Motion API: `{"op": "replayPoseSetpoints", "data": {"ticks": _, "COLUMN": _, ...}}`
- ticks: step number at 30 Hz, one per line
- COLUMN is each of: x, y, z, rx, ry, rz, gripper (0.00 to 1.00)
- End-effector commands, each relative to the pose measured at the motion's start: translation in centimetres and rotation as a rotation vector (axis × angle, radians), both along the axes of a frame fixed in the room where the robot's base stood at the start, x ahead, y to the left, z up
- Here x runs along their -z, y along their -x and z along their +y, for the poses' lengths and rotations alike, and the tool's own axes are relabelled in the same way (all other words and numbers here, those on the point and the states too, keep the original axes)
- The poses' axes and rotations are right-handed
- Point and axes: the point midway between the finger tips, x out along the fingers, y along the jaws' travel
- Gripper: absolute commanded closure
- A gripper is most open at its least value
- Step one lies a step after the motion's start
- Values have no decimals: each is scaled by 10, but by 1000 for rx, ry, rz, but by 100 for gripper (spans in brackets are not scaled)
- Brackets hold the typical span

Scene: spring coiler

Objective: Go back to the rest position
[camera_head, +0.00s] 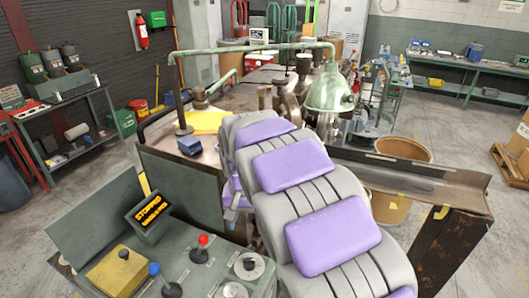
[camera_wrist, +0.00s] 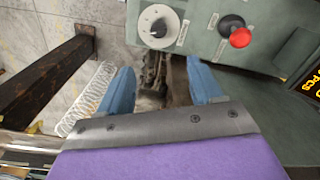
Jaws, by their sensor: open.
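My gripper (camera_wrist: 163,78) shows in the wrist view as two blue fingers set wide apart, with nothing between them. It points down beside the green control panel (camera_wrist: 262,45). In the head view my grey arm with purple pads reaches forward over the middle, and it mostly hides the gripper. The panel carries a red-knobbed lever (camera_head: 202,241), a blue-knobbed lever (camera_head: 155,270), a round dial (camera_head: 249,264) and a lit display (camera_head: 150,211). The red lever (camera_wrist: 238,36) and the dial (camera_wrist: 159,27) also show in the wrist view, apart from the fingers.
A green lamp (camera_head: 330,92) hangs over the coiler machine. A white coil spring (camera_wrist: 88,100) lies left of the fingers in the wrist view. A bin (camera_head: 390,206) stands by a metal trough (camera_head: 420,172) at right. Open floor lies further right.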

Motion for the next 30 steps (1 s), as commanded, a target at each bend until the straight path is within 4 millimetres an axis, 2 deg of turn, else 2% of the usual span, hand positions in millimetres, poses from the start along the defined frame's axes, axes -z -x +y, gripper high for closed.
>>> {"op": "replayPoseSetpoints", "data": {"ticks": 5, "x": -5, "y": 8, "z": -18, "rx": 13, "ry": 4, "rz": 4, "gripper": 35}}
{"op": "replayPoseSetpoints", "data": {"ticks": 11, "x": -17, "y": 40, "z": -76, "rx": 45, "ry": 16, "rz": 20, "gripper": 35}}
{"op": "replayPoseSetpoints", "data": {"ticks": 18, "x": -23, "y": 96, "z": -138, "rx": 73, "ry": 26, "rz": 51, "gripper": 35}}
{"op": "replayPoseSetpoints", "data": {"ticks": 23, "x": -22, "y": 138, "z": -170, "rx": 84, "ry": 25, "rz": 73, "gripper": 35}}
{"op": "replayPoseSetpoints", "data": {"ticks": 30, "x": -12, "y": 208, "z": -208, "rx": 86, "ry": 18, "rz": 105, "gripper": 35}}
